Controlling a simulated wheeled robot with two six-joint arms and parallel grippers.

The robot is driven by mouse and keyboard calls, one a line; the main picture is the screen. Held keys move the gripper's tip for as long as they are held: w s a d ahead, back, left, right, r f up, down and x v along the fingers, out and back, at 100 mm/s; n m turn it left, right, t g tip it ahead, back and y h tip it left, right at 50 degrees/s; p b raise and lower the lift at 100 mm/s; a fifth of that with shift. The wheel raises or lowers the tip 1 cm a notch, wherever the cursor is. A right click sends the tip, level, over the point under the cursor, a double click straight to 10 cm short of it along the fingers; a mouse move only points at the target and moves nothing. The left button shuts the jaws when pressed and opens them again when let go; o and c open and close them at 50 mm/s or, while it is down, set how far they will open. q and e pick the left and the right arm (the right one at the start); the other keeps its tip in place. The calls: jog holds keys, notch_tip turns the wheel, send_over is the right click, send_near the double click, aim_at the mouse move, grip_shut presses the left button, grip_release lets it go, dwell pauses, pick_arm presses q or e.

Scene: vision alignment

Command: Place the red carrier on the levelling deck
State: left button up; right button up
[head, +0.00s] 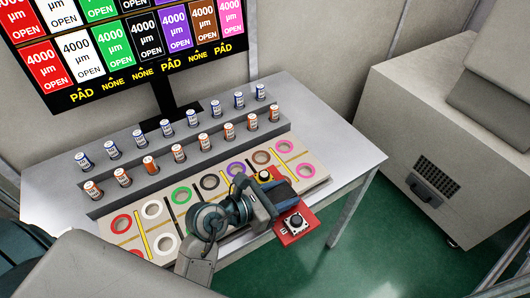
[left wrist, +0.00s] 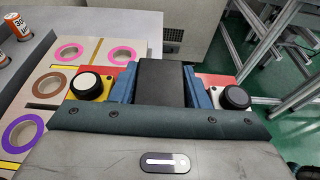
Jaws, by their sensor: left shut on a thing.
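The red carrier (head: 283,236) shows at the front right edge of the table, partly beyond it in the head view. It bears a white block with a black knob (head: 297,222) at one end and a yellow block with a white knob (head: 264,176) at the other. My left gripper (left wrist: 165,85) is shut on the dark middle part of the carrier, between the two blocks. The gripper hides much of the carrier. The deck appears to be the beige panel (head: 157,226) with coloured rings, under and left of the carrier. Contact between them cannot be told. My right gripper is not in view.
Several small blue-and-white and orange-and-white cans (head: 179,153) stand in two rows on the grey steps behind the panel. A screen (head: 120,45) stands at the back. A large beige cabinet (head: 440,120) is to the right. Green floor lies in front.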

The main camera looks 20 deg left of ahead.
pick_arm(q)
jog(key=p, duration=0.3)
send_over(277, 167)
jog(key=shift+f, duration=0.5)
notch_tip(277, 167, down, 3)
jog(key=shift+w+r+p, duration=0.1)
jog(key=shift+p, duration=0.45)
jog(key=shift+f, duration=0.45)
jog(key=o, duration=0.8)
jog(key=shift+f, duration=0.2)
jog(key=shift+c, duration=0.2)
jog(key=o, duration=0.4)
jog(key=shift+r, duration=0.15)
